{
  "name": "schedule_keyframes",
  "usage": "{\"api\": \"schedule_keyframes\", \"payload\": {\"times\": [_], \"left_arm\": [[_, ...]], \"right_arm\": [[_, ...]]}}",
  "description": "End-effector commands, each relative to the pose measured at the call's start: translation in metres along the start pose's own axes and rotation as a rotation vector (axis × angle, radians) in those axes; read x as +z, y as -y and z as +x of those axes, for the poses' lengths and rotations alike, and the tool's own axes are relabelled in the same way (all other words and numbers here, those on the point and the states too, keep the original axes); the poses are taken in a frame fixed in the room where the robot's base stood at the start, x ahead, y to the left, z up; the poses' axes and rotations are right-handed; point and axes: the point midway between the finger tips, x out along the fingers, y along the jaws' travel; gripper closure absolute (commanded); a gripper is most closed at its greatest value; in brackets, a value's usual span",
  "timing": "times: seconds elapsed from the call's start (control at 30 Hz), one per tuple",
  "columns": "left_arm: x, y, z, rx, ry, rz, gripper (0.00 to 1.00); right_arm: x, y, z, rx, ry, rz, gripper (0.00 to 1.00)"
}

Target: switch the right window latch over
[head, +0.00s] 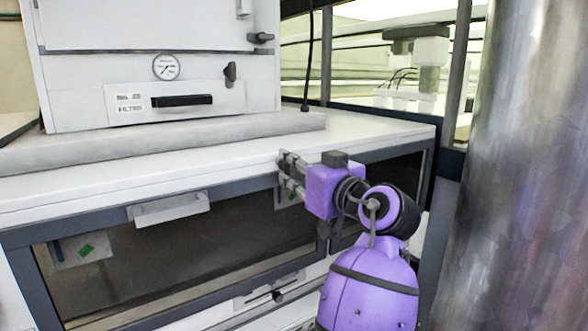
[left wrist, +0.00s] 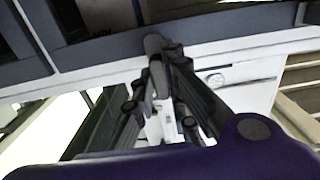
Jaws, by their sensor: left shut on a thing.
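My left gripper (head: 286,172) reaches to the upper frame of the window in the bench front, near the dividing post. In the left wrist view the fingers of my left gripper (left wrist: 165,62) are closed around a small grey lever, the right window latch (left wrist: 153,47), at the dark frame. In the head view the gripper hides this latch. The dark window (head: 190,255) has a pale pull handle (head: 170,209) on its top rail and looks shut. My right gripper is in neither view.
A white cabinet (head: 150,70) with a round gauge (head: 166,67), a black handle and dark knobs stands on the bench top. A broad metal column (head: 525,170) fills the right side. A drawer with a dark knob (head: 278,296) lies below the window.

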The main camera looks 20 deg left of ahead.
Motion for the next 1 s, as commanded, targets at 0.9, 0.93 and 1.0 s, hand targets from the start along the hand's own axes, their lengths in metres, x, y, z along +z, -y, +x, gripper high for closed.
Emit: {"api": "schedule_keyframes", "payload": {"times": [0.9,0.93,1.0], "left_arm": [[0.000,-0.001,-0.072,0.004,0.001,-0.002,0.69],[0.000,-0.001,-0.078,0.004,0.002,-0.002,0.69],[0.000,-0.001,-0.091,0.004,0.001,-0.001,0.69]], "right_arm": [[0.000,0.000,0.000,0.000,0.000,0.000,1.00],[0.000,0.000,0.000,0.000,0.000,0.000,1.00],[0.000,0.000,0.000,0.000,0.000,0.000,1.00]]}}
